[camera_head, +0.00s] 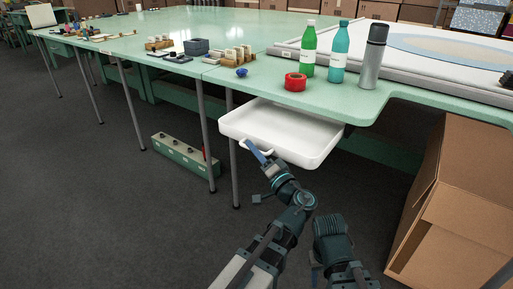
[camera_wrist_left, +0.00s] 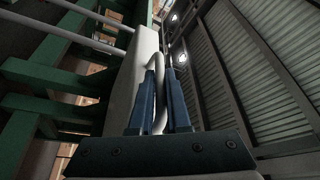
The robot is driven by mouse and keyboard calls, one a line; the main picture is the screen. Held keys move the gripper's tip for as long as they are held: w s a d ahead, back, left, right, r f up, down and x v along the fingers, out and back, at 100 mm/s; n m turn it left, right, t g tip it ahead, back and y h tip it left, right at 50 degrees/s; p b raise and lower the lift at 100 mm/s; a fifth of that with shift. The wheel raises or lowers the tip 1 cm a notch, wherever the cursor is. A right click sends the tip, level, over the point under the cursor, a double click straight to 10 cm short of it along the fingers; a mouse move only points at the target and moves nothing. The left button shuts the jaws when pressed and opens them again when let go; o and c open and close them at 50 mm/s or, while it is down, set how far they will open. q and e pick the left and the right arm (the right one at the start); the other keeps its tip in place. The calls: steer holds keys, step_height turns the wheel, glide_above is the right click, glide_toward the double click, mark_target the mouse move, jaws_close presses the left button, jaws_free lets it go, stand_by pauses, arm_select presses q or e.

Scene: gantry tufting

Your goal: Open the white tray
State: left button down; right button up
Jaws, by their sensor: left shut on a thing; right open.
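The white tray (camera_head: 285,130) is a shallow drawer under the green table, and it sticks out well past the table's front edge. Its inside looks empty. My left gripper (camera_head: 256,153) is at the tray's front left, shut on its white handle. In the left wrist view, the blue fingers of my left gripper (camera_wrist_left: 160,102) close around the curved white handle (camera_wrist_left: 155,64), with the white tray's wall (camera_wrist_left: 139,75) beside it. My right gripper (camera_head: 316,266) is low in the head view, apart from the tray; its fingers are hard to make out.
On the green table (camera_head: 240,88) above the tray stand a green bottle (camera_head: 308,50), a teal bottle (camera_head: 339,52), a grey flask (camera_head: 373,57) and a red tape roll (camera_head: 295,82). An open cardboard box (camera_head: 455,200) stands at the right. A green case (camera_head: 185,158) lies on the floor at left.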

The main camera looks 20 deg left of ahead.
arm_select(q)
steer(key=shift+s, duration=0.2)
arm_select(e)
steer(key=shift+s, duration=0.1)
arm_select(q)
steer(key=c, duration=1.2)
jaws_free()
steer(key=shift+o, duration=0.2)
